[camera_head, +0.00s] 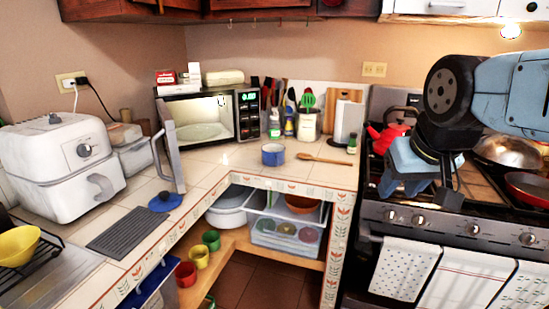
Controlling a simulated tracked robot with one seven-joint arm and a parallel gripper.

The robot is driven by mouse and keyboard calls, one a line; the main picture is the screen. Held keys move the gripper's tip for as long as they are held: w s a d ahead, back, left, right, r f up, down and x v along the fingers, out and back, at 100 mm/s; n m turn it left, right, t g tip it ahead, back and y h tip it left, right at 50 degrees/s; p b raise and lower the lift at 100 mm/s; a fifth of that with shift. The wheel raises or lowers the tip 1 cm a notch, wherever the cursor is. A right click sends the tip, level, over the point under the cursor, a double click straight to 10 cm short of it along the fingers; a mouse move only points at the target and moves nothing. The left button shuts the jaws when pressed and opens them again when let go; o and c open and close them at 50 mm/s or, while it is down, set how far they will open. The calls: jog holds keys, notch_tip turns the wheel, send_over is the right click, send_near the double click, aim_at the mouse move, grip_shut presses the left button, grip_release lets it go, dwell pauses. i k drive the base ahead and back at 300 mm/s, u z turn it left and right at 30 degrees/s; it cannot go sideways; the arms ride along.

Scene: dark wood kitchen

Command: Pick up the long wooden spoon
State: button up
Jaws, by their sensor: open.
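The long wooden spoon (325,159) lies on the tiled counter, left of the stove. Its bowl end points left, next to a blue cup, and its handle runs right toward a small green-capped jar. My gripper (420,193) hangs over the front of the stove, to the right of the spoon and apart from it. It is open, and nothing shows between its fingers.
The blue cup (273,154), small jar (352,144) and utensil holder (308,126) stand near the spoon. The microwave (210,120) has its door open. A red kettle (388,136) and pans occupy the stove. The counter's front corner is clear.

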aim_at(301, 156)
jog(key=k, duration=1.25)
jog(key=u, duration=0.5)
jog(key=i, duration=2.4)
jog(key=z, duration=0.8)
jog(key=i, duration=0.45)
jog(key=z, duration=0.3)
jog(key=k, duration=0.8)
